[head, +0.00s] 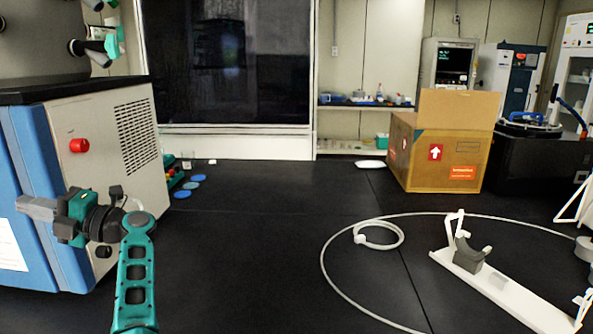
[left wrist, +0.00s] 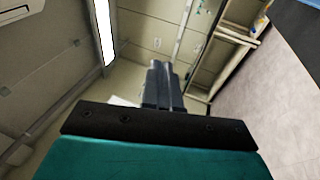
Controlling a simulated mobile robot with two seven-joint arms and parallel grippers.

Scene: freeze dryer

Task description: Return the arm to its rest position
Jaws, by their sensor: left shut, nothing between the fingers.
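My left gripper (head: 38,207) is in front of the blue and white freeze dryer (head: 120,150) at the left of the head view. It points left, and its grey fingers are together with nothing between them. In the left wrist view the shut fingers (left wrist: 163,85) stand up in the middle against a pale wall and ceiling. My teal left arm comes up from the bottom of the head view to the wrist. I cannot tell whether the fingers touch the machine. My right gripper does not show.
A red knob (head: 79,145) sticks out of the freeze dryer's side. Blue discs (head: 190,184) lie beside it. An open cardboard box (head: 440,150) stands at the back right. A white stand (head: 490,280) and a looped pale hose (head: 330,262) lie at the right. The middle of the black surface is clear.

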